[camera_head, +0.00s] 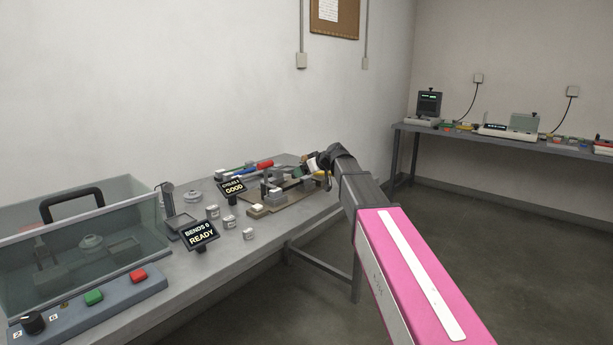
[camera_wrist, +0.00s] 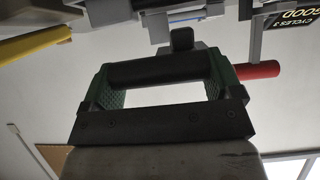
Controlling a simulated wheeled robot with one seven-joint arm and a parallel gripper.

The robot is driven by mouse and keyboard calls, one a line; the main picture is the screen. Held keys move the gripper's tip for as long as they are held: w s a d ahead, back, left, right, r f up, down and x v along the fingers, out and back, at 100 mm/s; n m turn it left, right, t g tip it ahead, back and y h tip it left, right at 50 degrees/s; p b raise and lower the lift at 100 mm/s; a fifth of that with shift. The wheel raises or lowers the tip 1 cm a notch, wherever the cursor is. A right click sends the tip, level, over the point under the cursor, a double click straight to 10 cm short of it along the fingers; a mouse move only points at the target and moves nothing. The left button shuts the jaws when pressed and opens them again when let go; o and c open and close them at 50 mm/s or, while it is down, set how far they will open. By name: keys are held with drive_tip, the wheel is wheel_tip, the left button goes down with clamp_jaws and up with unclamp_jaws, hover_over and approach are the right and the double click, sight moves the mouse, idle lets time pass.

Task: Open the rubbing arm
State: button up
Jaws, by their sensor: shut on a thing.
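In the head view, a rubbing tester on a tan base (camera_head: 283,203) sits near the far end of the grey bench. A dark bar (camera_head: 290,185) above the base looks like its rubbing arm; its exact angle is hard to tell. My gripper (camera_head: 320,168) reaches in from the right at that end, its fingers partly hidden. In the wrist view my gripper (camera_wrist: 160,66) has its green-padded fingers at either end of a black cylindrical grip (camera_wrist: 155,70) and is shut on it. A dark block (camera_wrist: 181,38) stands just beyond the grip.
A display reading CYCLES 3 GOOD (camera_head: 232,187) stands beside the tester. A BENDS 8 READY display (camera_head: 199,234), small weights (camera_head: 229,222) and a clear-covered box (camera_head: 130,203) are nearer. The floor right of the bench is clear.

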drive_tip(key=w+a+r+g+h, duration=0.2)
drive_tip(key=r+h, duration=0.1)
drive_tip(key=r, duration=0.2)
drive_tip(key=w+a+r+g+h, duration=0.2)
drive_tip(key=a+r+h, duration=0.1)
drive_tip(key=r, duration=0.2)
drive_tip(key=w+a+r, duration=0.4)
drive_tip(key=w+a, duration=0.3)
drive_tip(key=a, duration=0.2)
drive_tip(key=shift+r, duration=0.15)
drive_tip(key=shift+w+a, duration=0.15)
drive_tip(key=shift+a, duration=0.15)
drive_tip(key=shift+f+g, duration=0.25)
drive_tip(key=shift+g, duration=0.05)
drive_tip(key=o, duration=1.1)
drive_tip(key=v, duration=1.1)
drive_tip(key=shift+d+f, duration=0.1)
